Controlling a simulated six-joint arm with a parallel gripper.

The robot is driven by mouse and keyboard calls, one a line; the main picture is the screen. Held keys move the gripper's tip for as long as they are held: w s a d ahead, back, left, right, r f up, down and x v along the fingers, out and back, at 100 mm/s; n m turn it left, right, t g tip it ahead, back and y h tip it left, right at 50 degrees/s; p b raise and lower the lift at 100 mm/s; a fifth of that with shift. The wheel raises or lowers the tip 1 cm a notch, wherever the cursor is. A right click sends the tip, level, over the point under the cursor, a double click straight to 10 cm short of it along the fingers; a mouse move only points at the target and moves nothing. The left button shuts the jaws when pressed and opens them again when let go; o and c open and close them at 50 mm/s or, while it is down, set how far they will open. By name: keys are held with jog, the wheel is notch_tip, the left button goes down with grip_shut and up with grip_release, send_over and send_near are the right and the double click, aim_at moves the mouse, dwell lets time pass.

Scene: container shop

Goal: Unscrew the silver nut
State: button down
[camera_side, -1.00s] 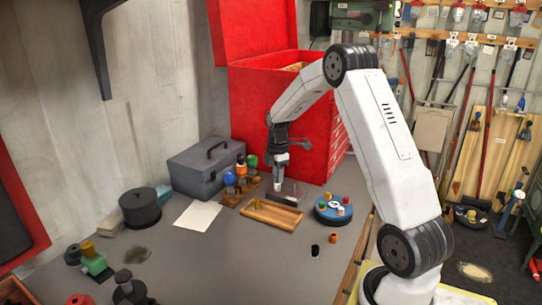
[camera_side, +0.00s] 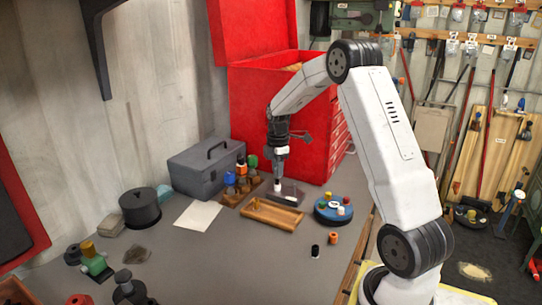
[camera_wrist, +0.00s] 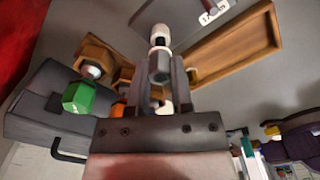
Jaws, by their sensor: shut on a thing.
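My gripper (camera_side: 278,174) points down above the back of the bench, behind the wooden tray. It is shut on a small silver-grey piece with angled sides (camera_wrist: 159,66), which looks like the silver nut. The piece sits between the two fingers in the wrist view. A dark band and a rounded white end (camera_wrist: 159,35) lie beyond it, in line with the gripper. In the side view the white end shows just below the fingertips. I cannot tell whether it touches the grey plate behind the tray, or whether there is a thread between the parts.
A wooden tray (camera_side: 249,210) lies in front, with a grey plate (camera_side: 291,188) behind it. A wooden rack (camera_side: 232,199) with coloured pieces, including a green one (camera_wrist: 78,97), stands left. A blue round holder (camera_side: 333,220) is right. A grey toolbox (camera_side: 197,175) and red cabinet (camera_side: 270,115) stand behind.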

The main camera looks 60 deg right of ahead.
jog(key=shift+r, duration=1.7)
jog(key=shift+a, duration=0.1)
